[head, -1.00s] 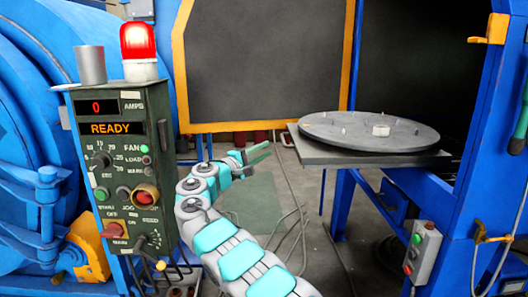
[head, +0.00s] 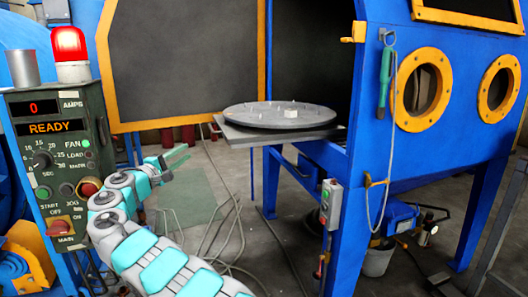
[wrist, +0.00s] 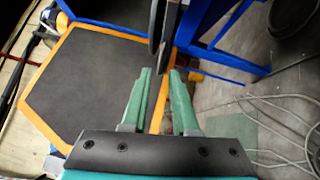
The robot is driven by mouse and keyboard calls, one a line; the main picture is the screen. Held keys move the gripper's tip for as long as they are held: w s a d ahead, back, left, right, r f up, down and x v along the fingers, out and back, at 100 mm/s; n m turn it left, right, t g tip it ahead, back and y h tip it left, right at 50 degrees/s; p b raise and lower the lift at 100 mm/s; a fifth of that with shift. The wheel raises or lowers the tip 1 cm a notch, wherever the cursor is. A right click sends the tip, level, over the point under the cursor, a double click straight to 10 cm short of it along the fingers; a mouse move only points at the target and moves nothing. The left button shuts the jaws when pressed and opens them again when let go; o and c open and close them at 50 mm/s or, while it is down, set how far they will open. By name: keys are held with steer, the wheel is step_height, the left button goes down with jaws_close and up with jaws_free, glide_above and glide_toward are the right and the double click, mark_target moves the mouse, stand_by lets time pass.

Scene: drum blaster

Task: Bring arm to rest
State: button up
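My arm reaches up from the bottom of the head view, its teal and grey links bent beside the control panel. My gripper (head: 177,160) points right, over the floor and short of the round turntable. In the wrist view my gripper (wrist: 161,75) has two green fingers with a gap between them and nothing held. The fingers touch no object that I can see.
A green control panel (head: 62,110) reading READY stands close on the left, with a lit red beacon (head: 69,45) and a metal cup (head: 22,68) on top. The turntable (head: 280,117), open door (head: 185,60) and blue blaster cabinet (head: 400,150) lie beyond. Cables (head: 215,235) cross the floor.

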steer(key=d+r+m+g+h, duration=0.25)
steer(key=d+g, duration=0.35)
steer(key=d, duration=1.9)
steer(key=s+d+f+m+g, duration=0.3)
steer(key=s+d+g, duration=0.1)
steer(key=s+d, duration=0.5)
steer(key=s+d+f+m+g, duration=0.3)
steer(key=s+d, duration=0.3)
steer(key=d, duration=0.6)
steer(key=s+d+f+m+g+y, duration=0.15)
steer(key=s+f, duration=0.25)
steer(key=s, duration=0.6)
steer(key=s+d+f+m+g+y, duration=0.1)
steer(key=s+d+f+g+y, duration=0.2)
steer(key=s, duration=0.6)
steer(key=s+a+f+m+y, duration=0.1)
steer(key=s+a+f+y, duration=0.2)
steer(key=s, duration=0.8)
steer(key=s+a+f+m+g+y, duration=0.1)
steer(key=s+a+f+m+y, duration=0.1)
steer(key=s+a+f, duration=0.5)
steer(key=s+f+y, duration=0.1)
steer(key=s, duration=0.4)
steer(key=shift+a+y, duration=0.3)
steer(key=shift+y, duration=0.1)
